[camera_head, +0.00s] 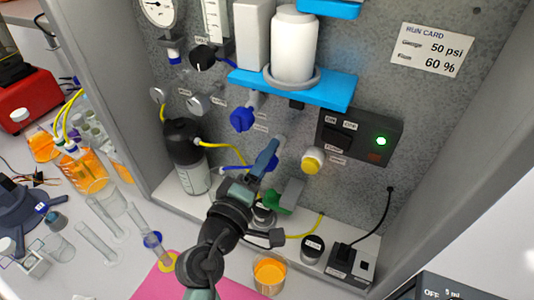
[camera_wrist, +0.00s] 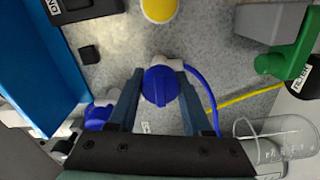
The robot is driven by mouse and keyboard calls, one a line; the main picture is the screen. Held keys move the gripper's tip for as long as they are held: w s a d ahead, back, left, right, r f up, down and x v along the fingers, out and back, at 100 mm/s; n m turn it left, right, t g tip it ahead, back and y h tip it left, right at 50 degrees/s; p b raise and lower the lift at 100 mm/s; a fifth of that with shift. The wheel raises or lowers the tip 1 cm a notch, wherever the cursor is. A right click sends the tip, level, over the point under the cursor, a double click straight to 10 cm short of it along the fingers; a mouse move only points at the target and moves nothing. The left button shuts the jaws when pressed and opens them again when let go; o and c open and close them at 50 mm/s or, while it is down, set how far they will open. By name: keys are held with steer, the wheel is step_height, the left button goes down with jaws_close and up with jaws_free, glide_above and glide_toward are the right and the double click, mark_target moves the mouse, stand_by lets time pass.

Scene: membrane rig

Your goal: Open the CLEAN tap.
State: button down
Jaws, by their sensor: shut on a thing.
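A round blue tap (camera_wrist: 160,86) with a raised bar across its face sits on the grey panel in the wrist view. My gripper (camera_wrist: 159,95) is shut on this blue tap, one finger at each side of it. In the head view my gripper (camera_head: 270,150) reaches to the panel below the blue shelf and largely hides the tap. A second blue tap (camera_head: 242,118) is up and left of it; it also shows in the wrist view (camera_wrist: 98,112). I cannot read the label by the held tap, so I cannot tell which one is marked CLEAN.
A yellow knob (camera_head: 313,161) is right of my gripper and a green-handled part (camera_head: 286,197) is below it. The blue shelf (camera_head: 330,90) juts out above. A black box (camera_head: 360,137) shows a lit green light. A beaker of orange liquid (camera_head: 269,272) stands below.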

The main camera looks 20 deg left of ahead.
steer(key=shift+f+n, duration=0.1)
steer(key=shift+n, duration=0.4)
steer(key=shift+c, duration=1.7)
jaws_free()
steer(key=shift+s, duration=0.1)
steer(key=s+b, duration=0.3)
steer(key=s, duration=0.9)
steer(key=shift+s+a+b, duration=0.25)
steer(key=shift+s+b, duration=0.1)
steer(key=shift+s, duration=0.05)
